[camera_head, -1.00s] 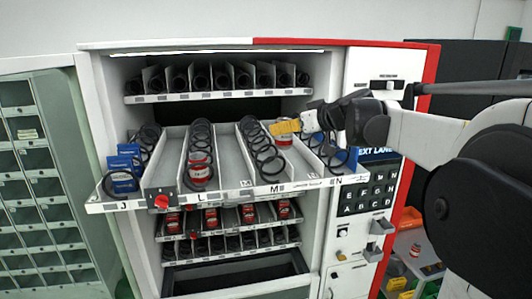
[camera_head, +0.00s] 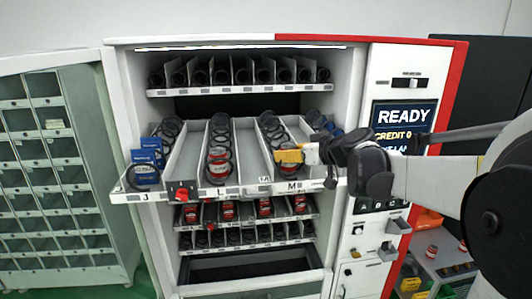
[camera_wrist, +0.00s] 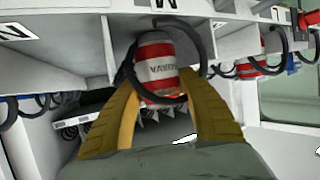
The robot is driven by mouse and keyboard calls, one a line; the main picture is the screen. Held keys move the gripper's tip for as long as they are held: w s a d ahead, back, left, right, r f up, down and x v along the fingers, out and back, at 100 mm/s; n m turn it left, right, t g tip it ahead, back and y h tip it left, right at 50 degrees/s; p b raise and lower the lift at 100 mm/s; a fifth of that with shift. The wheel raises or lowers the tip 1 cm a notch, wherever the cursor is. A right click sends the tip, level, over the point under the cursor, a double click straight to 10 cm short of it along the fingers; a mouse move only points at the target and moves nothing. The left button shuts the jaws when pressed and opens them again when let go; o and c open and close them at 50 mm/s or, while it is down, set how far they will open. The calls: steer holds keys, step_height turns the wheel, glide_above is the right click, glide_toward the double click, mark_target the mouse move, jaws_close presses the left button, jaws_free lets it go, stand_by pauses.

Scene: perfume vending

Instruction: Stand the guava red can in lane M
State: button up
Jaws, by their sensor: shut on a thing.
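The guava red can (camera_wrist: 158,65), red and white with dark lettering, is between the two yellow fingers of my gripper (camera_wrist: 158,100) in the wrist view. A dark spiral coil curves around it. In the head view my gripper (camera_head: 290,154) is at the front end of lane M (camera_head: 277,140), just behind the M label (camera_head: 291,187). The fingers hide most of the can there. Whether the can's base touches the lane floor cannot be told.
Lane L holds a red and white can (camera_head: 219,165) in its coil. Blue packs (camera_head: 146,162) stand in lane J. A red knob (camera_head: 182,193) sticks out of the front edge. Thin white dividers separate the lanes. Shelves lie above and below.

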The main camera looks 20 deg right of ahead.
steer(key=o, duration=1.2)
steer(key=shift+f, duration=0.1)
steer(key=shift+o, duration=0.2)
steer(key=shift+r, duration=0.25)
steer(key=b+v, duration=0.1)
steer(key=v, duration=1)
steer(key=s+a+f+g, duration=0.2)
steer(key=s+a+f, duration=0.2)
steer(key=a+f, duration=0.3)
steer(key=s+a+f+g, duration=0.3)
steer(key=s+a+f, duration=0.1)
steer(key=a, duration=0.5)
steer(key=s+a+f+m+g+h, duration=0.1)
steer(key=s+a+f, duration=0.3)
steer(key=s+f, duration=0.5)
steer(key=shift+m+h, duration=0.6)
steer(key=shift+h, duration=0.2)
